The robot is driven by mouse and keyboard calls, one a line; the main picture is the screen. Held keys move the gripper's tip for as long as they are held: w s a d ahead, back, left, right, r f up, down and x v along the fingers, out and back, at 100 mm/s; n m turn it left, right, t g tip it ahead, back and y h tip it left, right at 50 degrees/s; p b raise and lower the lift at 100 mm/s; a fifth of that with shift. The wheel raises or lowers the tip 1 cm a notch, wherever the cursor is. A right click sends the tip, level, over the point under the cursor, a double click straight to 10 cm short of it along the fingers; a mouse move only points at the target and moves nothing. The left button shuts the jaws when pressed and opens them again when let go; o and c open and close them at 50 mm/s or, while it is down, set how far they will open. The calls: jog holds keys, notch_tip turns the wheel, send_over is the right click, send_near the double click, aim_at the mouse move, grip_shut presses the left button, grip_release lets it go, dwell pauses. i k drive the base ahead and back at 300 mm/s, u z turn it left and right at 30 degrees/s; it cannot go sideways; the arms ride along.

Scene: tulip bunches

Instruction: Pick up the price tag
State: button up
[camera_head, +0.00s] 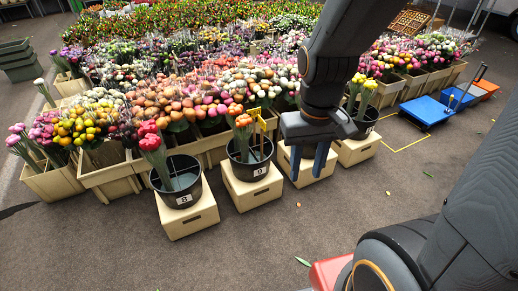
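A small yellow tag on a thin stick, which looks like the price tag (256,115), stands up in the middle black bucket (250,165). It is beside the orange tulips (243,122) in that bucket. My gripper (309,165) points down to the right of this bucket. Its two blue fingers are apart with nothing visible between them. It appears apart from the tag, though its exact distance and height are hard to judge. My arm hides part of the flowers and the right bucket.
A left black bucket (177,182) with red tulips (150,140) and a right bucket (366,121) with tulips stand on cream crates. Dense flower crates fill the area behind. A blue cart (426,111) stands at right. The front floor is mostly clear, with a green leaf (302,262).

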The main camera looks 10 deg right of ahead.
aim_at(254, 113)
jog(key=u, duration=0.3)
jog(key=k, duration=0.2)
jog(key=z, duration=1.45)
jog(key=i, duration=0.7)
jog(key=z, duration=0.6)
jog(key=i, duration=0.65)
jog(key=u, duration=0.9)
jog(key=i, duration=0.85)
jog(key=u, duration=0.9)
